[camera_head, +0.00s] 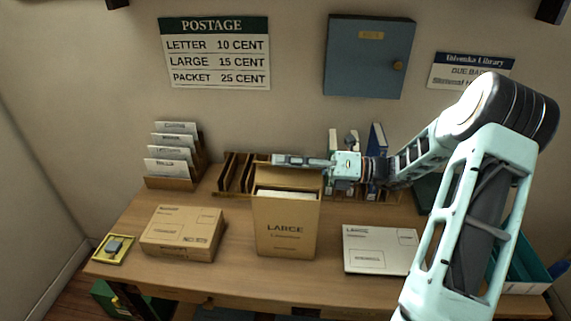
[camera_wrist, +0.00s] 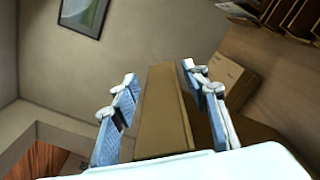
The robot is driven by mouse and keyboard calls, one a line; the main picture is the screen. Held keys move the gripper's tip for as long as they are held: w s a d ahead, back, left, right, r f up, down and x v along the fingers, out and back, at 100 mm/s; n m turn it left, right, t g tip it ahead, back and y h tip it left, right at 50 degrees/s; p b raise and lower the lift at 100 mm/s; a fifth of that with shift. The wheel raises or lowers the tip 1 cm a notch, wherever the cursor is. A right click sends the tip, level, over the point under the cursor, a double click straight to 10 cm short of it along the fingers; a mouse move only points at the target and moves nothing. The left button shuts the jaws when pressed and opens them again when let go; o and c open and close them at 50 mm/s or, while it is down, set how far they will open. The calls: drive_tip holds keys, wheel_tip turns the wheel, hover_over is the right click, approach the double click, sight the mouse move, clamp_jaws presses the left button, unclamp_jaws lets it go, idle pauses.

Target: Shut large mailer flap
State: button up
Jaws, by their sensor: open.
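The large mailer (camera_head: 286,226) stands upright on the desk, a tan envelope marked LARGE with pale contents showing at its mouth. Its flap (camera_head: 290,178) is raised at the back of the mouth, so the mailer is open. My gripper (camera_head: 282,160) is at the flap's upper edge, with the arm reaching in from the right. In the wrist view my gripper (camera_wrist: 158,76) has its fingers apart, with a tan panel (camera_wrist: 163,115), seemingly the flap, in line between them. Gaps show beside the panel, so it is not clamped. My gripper hides part of the flap's top edge.
A cardboard box (camera_head: 182,232) sits left of the mailer and a white parcel (camera_head: 380,249) lies right. Behind are a letter rack (camera_head: 172,160), an empty wooden divider (camera_head: 236,172) and upright books (camera_head: 376,150). A stamp pad (camera_head: 114,248) lies at the front left.

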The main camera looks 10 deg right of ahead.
drive_tip(key=c, duration=1.1)
drive_tip(key=n, duration=0.1)
drive_tip(key=s+n, duration=0.1)
drive_tip(key=n, duration=0.1)
drive_tip(key=shift+s+a+r+n+p, duration=0.2)
drive_tip(key=shift+a+r+n+p, duration=0.1)
drive_tip(key=shift+p, duration=0.1)
drive_tip(key=n, duration=0.1)
drive_tip(key=s+n, duration=0.1)
drive_tip(key=n, duration=0.1)
drive_tip(key=s+n, duration=0.1)
drive_tip(key=shift+a+n, duration=0.25)
drive_tip(key=shift+n, duration=0.05)
drive_tip(key=n+b, duration=0.1)
drive_tip(key=s+n+b, duration=0.1)
drive_tip(key=n, duration=0.1)
drive_tip(key=s+f+n+b, duration=0.1)
drive_tip(key=n, duration=0.1)
drive_tip(key=shift+a+f, duration=0.1)
drive_tip(key=shift+a, duration=0.2)
drive_tip(key=shift+s+a+f+n+b, duration=0.1)
drive_tip(key=shift+s+f+n+b, duration=0.15)
drive_tip(key=shift+n+b, duration=0.45)
drive_tip(key=shift+s+a+f+n+b, duration=0.1)
drive_tip(key=shift+s+f+n+b, duration=0.2)
drive_tip(key=shift+n, duration=0.8)
drive_tip(key=shift+s+a+f+n+b, duration=0.1)
drive_tip(key=shift+s+f+n+b, duration=0.15)
drive_tip(key=shift+n+b, duration=0.5)
drive_tip(key=shift+n, duration=0.35)
